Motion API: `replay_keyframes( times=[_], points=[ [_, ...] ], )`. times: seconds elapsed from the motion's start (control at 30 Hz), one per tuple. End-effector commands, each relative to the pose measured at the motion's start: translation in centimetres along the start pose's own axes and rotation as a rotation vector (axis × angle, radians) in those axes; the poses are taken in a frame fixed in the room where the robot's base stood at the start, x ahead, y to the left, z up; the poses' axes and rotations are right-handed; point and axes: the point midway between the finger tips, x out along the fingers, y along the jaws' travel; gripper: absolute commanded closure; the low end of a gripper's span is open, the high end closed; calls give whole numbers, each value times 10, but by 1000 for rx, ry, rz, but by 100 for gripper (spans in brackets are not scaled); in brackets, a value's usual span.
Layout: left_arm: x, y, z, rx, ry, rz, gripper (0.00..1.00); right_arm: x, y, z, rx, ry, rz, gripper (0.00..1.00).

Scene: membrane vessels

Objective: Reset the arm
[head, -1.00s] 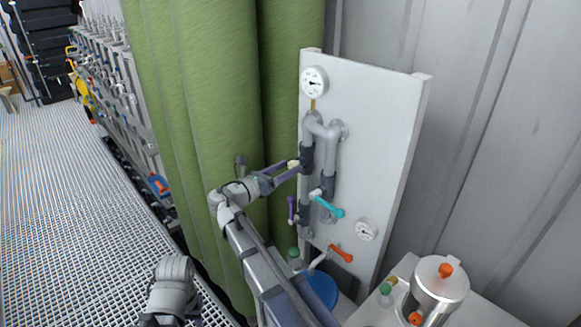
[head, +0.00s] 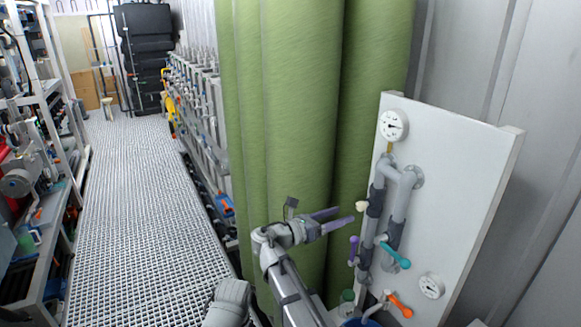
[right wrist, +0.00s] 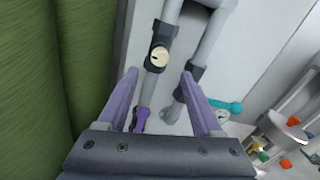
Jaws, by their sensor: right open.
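My right gripper (head: 345,216) is open and empty, in front of the green vessels and left of the white pipe panel. In the right wrist view its two purple fingers (right wrist: 159,74) stand apart, with nothing between them. A cream round knob (head: 362,206) on the grey pipework lies just beyond the fingertips; it also shows in the right wrist view (right wrist: 160,56). A purple-handled valve (head: 353,248) and a teal-handled valve (head: 396,256) sit lower on the pipes. My left gripper is not in view.
The white panel (head: 455,185) carries an upper gauge (head: 393,125), a lower gauge (head: 431,286) and an orange-handled valve (head: 400,304). Tall green vessels (head: 295,110) stand behind my right arm. A grated walkway (head: 140,200) runs clear to the left, between equipment racks.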

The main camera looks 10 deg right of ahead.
Motion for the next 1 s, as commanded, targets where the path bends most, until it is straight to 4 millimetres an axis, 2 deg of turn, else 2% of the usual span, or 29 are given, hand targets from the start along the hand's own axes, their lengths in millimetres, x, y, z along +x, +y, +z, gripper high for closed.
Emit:
replay_keyframes(
  times=[0.07, 0.13, 0.27, 0.4, 0.5, 0.6, 0.7, 0.8, 0.9, 1.0],
  points=[
    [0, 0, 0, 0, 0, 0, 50, -3, -6, -14, 71, 55, 7, 33],
    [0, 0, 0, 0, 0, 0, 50, -10, -13, -36, 189, 149, 11, 33],
    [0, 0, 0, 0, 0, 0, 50, -36, -29, -94, 502, 409, -34, 33],
    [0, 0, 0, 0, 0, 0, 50, -81, -48, -155, 832, 701, -191, 33],
    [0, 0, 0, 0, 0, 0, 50, -121, -62, -190, 1030, 887, -365, 33],
    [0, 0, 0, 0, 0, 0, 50, -162, -76, -215, 1179, 1032, -569, 33],
    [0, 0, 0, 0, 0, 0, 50, -197, -89, -231, 1275, 1128, -765, 33],
    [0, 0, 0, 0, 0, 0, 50, -223, -98, -239, 1329, 1183, -921, 33],
    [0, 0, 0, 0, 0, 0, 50, -239, -104, -243, 1356, 1208, -1022, 33],
    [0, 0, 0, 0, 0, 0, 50, -246, -105, -244, 1366, 1216, -1067, 33]
  ],
)
